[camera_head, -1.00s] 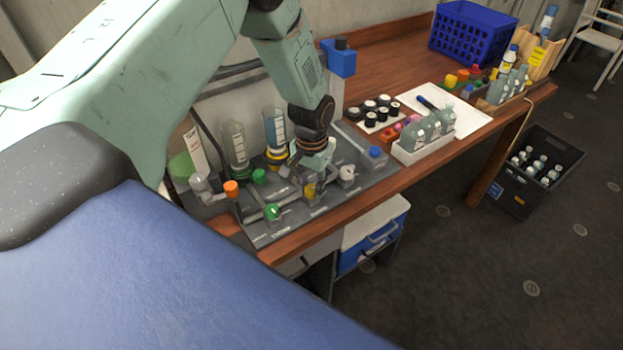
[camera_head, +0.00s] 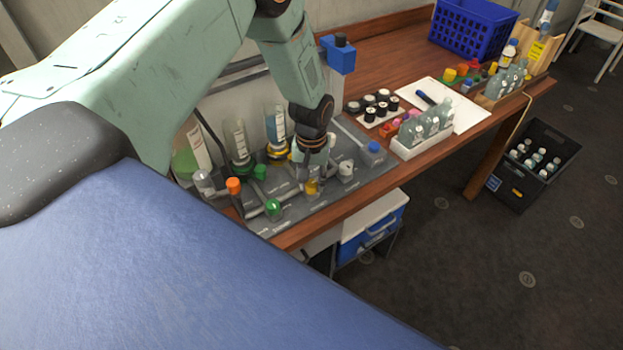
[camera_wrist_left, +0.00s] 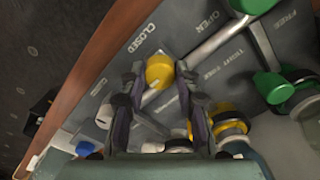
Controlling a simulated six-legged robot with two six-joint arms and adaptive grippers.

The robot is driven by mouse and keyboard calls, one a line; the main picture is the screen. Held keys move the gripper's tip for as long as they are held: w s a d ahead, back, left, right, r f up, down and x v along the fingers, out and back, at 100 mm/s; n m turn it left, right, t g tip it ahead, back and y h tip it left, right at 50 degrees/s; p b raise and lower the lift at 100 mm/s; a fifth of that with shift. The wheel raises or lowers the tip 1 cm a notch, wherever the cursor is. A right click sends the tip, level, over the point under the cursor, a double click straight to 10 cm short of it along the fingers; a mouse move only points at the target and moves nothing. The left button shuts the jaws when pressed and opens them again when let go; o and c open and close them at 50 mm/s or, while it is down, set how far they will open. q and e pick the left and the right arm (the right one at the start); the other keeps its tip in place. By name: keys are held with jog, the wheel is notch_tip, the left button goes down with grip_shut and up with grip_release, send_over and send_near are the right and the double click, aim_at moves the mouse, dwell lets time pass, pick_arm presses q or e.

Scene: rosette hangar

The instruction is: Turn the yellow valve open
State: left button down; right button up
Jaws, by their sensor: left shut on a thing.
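The yellow valve (camera_head: 312,187) stands on the grey panel (camera_head: 345,150) on the bench. Its yellow knob (camera_wrist_left: 160,70) also shows in the left wrist view, between the fingertips and beside the printed word CLOSED. The word OPEN is printed further right on the panel. My left gripper (camera_head: 310,173) comes down from above onto the valve. In the left wrist view its fingers (camera_wrist_left: 160,76) are shut on the yellow knob, one on either side. The fingers hide part of the valve's base and pipes. My right gripper does not show.
Green (camera_head: 273,208) and orange (camera_head: 233,186) valves stand left of the yellow one, with bottles behind. A blue-capped fitting (camera_head: 374,147) is to the right. A bottle rack (camera_head: 421,146) and blue crate (camera_head: 472,32) stand further right.

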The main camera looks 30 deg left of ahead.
aim_at(311, 183)
pick_arm(q)
jog(key=c, duration=1)
grip_release()
jog(key=shift+r, duration=0.1)
notch_tip(311, 183, up, 12)
jog(key=shift+f, duration=0.1)
